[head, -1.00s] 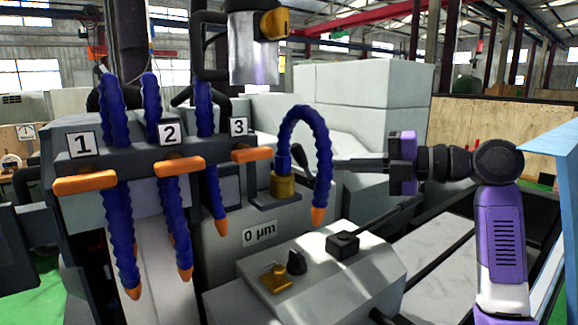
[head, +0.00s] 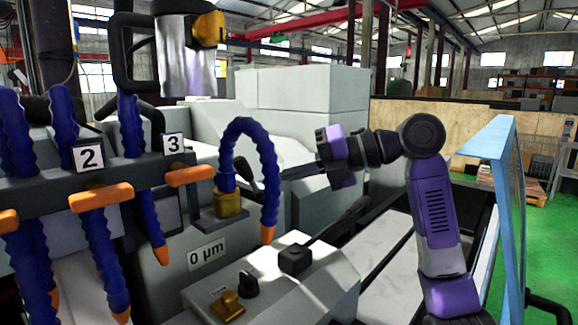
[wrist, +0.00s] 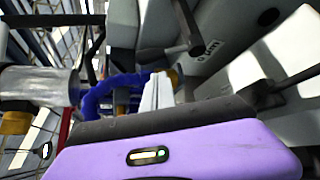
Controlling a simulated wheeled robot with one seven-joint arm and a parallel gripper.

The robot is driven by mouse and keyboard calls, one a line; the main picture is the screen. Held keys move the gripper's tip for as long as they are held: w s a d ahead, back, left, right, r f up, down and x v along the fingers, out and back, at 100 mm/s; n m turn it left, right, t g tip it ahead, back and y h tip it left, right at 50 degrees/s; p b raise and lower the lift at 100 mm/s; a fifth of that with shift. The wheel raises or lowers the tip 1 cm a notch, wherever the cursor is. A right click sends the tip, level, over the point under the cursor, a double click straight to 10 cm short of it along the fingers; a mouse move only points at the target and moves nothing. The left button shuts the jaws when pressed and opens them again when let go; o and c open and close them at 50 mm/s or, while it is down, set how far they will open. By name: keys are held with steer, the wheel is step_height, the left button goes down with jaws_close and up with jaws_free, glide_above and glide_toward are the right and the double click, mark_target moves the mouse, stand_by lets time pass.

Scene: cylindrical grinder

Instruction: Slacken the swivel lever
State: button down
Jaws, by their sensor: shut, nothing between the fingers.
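Nothing is labelled as the swivel lever, and I cannot tell for sure which handle it is. A short black handle (head: 243,171) stands by the brass hose fitting (head: 228,203), left of my fingers. A long dark lever (head: 340,226) slants up right from a black block (head: 295,259) on the sloping control panel, below my gripper. My gripper (head: 268,180) points left, its pale fingers behind or beside the blue hose. In the wrist view my gripper's fingers (wrist: 157,92) are together and empty. Contact with either handle is not visible.
The blue hose (head: 243,125) arches close to my fingers. Orange-handled valves numbered 2 and 3 (head: 189,175) are at left. A black knob (head: 249,283) and brass knob (head: 228,306) sit on the panel. A blue-framed screen (head: 498,210) stands right of my arm.

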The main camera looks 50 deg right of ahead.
mark_target(249, 179)
steer(key=p+x, duration=0.1)
steer(key=x, duration=0.5)
steer(key=shift+p, duration=0.35)
